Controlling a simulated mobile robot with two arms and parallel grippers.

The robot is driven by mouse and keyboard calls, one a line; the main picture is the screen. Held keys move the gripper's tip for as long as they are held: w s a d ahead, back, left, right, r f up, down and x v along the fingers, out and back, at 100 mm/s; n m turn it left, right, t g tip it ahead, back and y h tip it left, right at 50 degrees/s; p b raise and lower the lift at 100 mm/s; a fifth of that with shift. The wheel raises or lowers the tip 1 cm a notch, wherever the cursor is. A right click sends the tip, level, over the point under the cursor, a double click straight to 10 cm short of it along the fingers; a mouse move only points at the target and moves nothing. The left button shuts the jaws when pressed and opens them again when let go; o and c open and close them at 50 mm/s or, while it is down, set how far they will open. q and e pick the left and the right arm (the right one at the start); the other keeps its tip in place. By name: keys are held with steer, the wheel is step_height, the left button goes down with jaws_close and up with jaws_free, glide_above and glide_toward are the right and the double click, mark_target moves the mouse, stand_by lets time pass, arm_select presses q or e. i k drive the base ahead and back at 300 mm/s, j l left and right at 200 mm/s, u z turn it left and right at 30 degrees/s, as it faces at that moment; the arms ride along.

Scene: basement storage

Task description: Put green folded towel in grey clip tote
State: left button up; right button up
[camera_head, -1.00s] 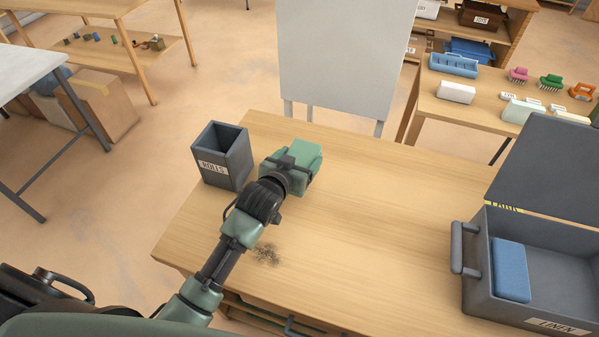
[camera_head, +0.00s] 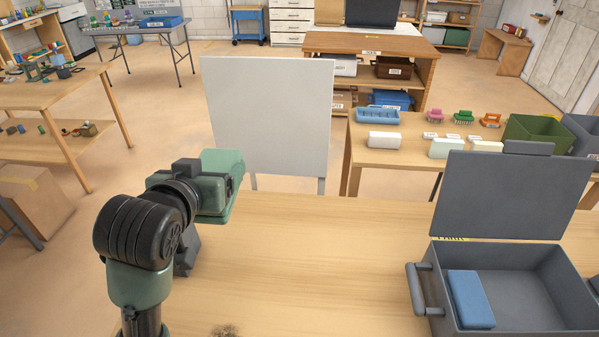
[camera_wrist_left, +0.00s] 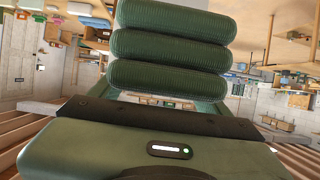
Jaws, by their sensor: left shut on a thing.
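My left gripper (camera_head: 224,186) is raised above the left part of the wooden table. In the left wrist view it is shut on the green folded towel (camera_wrist_left: 170,45), which shows as several thick, ribbed dark green layers. In the head view I cannot clearly separate the towel from the green gripper. The grey clip tote (camera_head: 437,290) stands at the right of the table, well to the right of the gripper. Its lid (camera_head: 510,195) stands open at the back. A blue folded towel (camera_head: 471,299) lies inside at the left; the rest of the visible floor is bare. My right gripper is not in view.
A dark grey bin (camera_head: 187,257) is mostly hidden behind my left arm. The table (camera_head: 310,265) is clear between arm and tote, except a dark smudge (camera_head: 224,331) near the front. A white board (camera_head: 270,115) stands behind the table.

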mark_target(525, 308)
steer(key=z, duration=0.5)
steer(key=l+z, duration=0.1)
steer(key=z, duration=0.35)
steer(key=i+z, duration=0.1)
steer(key=z, duration=0.9)
steer(key=i+l, duration=0.05)
